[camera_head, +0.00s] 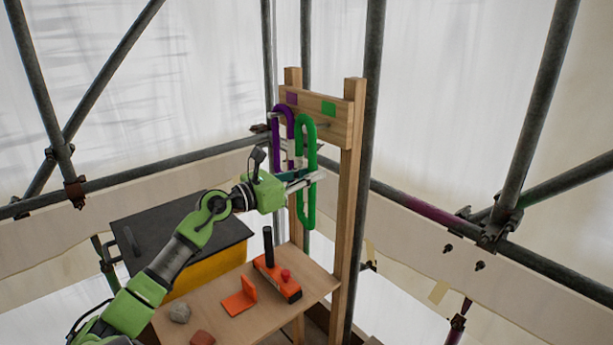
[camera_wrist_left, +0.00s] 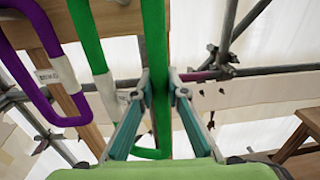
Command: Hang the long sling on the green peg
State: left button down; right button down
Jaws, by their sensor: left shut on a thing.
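The long green sling (camera_head: 311,150) is a closed upright loop in front of the wooden rack board (camera_head: 345,125). My left gripper (camera_head: 312,179) is shut on its right strand; the wrist view shows the green strand (camera_wrist_left: 156,45) between both fingers (camera_wrist_left: 161,88). A green patch (camera_head: 328,108) marks the board, and a thin metal peg (camera_head: 325,125) shows below it, close to the sling's top. I cannot tell whether the loop is around this peg. A shorter purple sling (camera_head: 276,135) hangs at left below a purple patch (camera_head: 291,98). My right gripper is out of view.
Below is a wooden shelf (camera_head: 235,317) with an orange tool (camera_head: 277,278), an orange bracket (camera_head: 240,297) and stones (camera_head: 180,312). A dark-lidded yellow box (camera_head: 205,277) stands left. Rack posts (camera_head: 350,190) and scaffold tubes (camera_head: 375,60) stand close on the right.

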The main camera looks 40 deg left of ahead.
pick_arm(q)
jog(key=shift+w+d+f+b, duration=0.1)
jog(key=shift+w+f+b, duration=0.15)
jog(key=shift+w, duration=0.85)
jog(key=shift+w+d+f+b, duration=0.15)
jog(key=shift+w+f, duration=0.1)
jog(key=shift+w, duration=0.85)
jog(key=shift+a, duration=0.1)
jog(key=c, duration=1.9)
grip_release()
jog(key=shift+s+f, duration=0.1)
jog(key=s, duration=0.4)
jog(key=s+a, duration=0.1)
jog(key=s, duration=0.6)
jog(key=shift+s+a, duration=0.35)
jog(key=shift+s, duration=0.05)
